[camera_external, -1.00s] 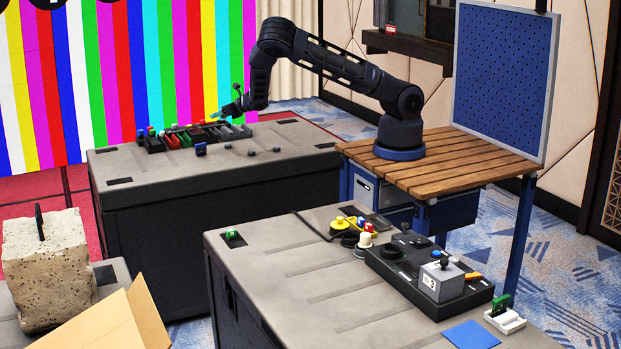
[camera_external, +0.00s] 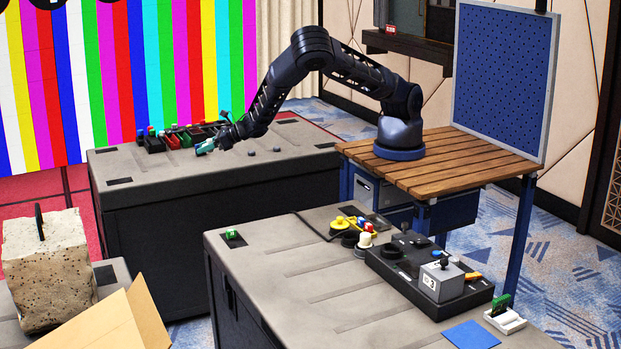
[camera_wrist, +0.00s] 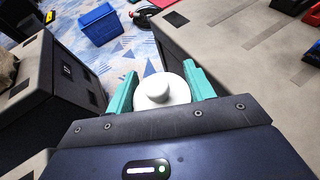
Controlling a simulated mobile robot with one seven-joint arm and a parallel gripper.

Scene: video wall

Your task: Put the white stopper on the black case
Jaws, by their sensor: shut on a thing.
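My gripper (camera_external: 205,147) has teal fingers and is over the far grey-topped black case (camera_external: 215,195), low above its top. In the wrist view my gripper (camera_wrist: 162,88) is shut on a white round stopper (camera_wrist: 158,90) with a raised knob. The stopper is between the two fingers, clear of any surface I can make out. In the outside view the stopper is too small or hidden to tell. A second black case (camera_external: 270,310) stands in front, and a low black box (camera_external: 425,300) lies on it. I cannot tell which of these is the black case.
A row of coloured bins (camera_external: 180,135) stands at the far case's back. Small dark knobs (camera_external: 251,153) lie near its middle. The front case also holds a white-topped knob (camera_external: 366,240) and a blue square (camera_external: 470,334). A concrete block (camera_external: 45,265) stands at left.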

